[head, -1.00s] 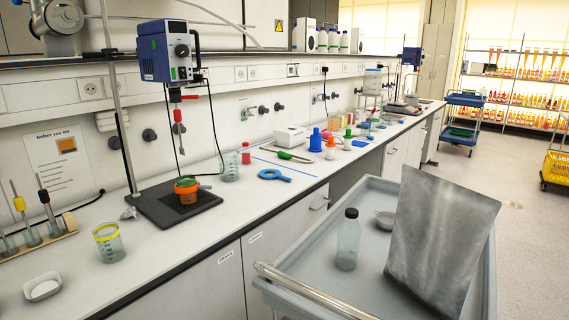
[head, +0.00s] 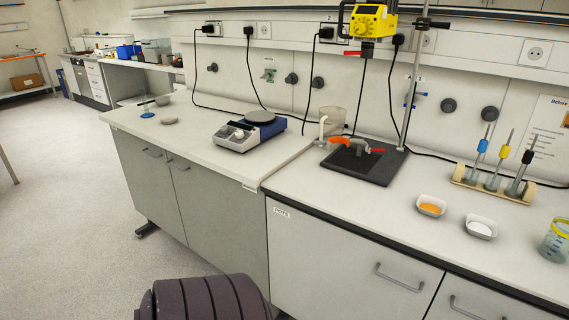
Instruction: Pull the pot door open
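The pot door (head: 335,262) is the pale cabinet front under the right-hand bench, with a small "POTS" label (head: 282,212) at its upper left. Its metal bar handle (head: 400,279) sits near the top right of the door. The door looks shut, flush with the cabinet front. Its lower part runs out of the picture. Neither of my grippers shows in the head view.
A second cabinet front with its own handle (head: 478,309) is to the right. Grey cabinets (head: 205,200) stand to the left. Open floor (head: 70,220) lies at left.

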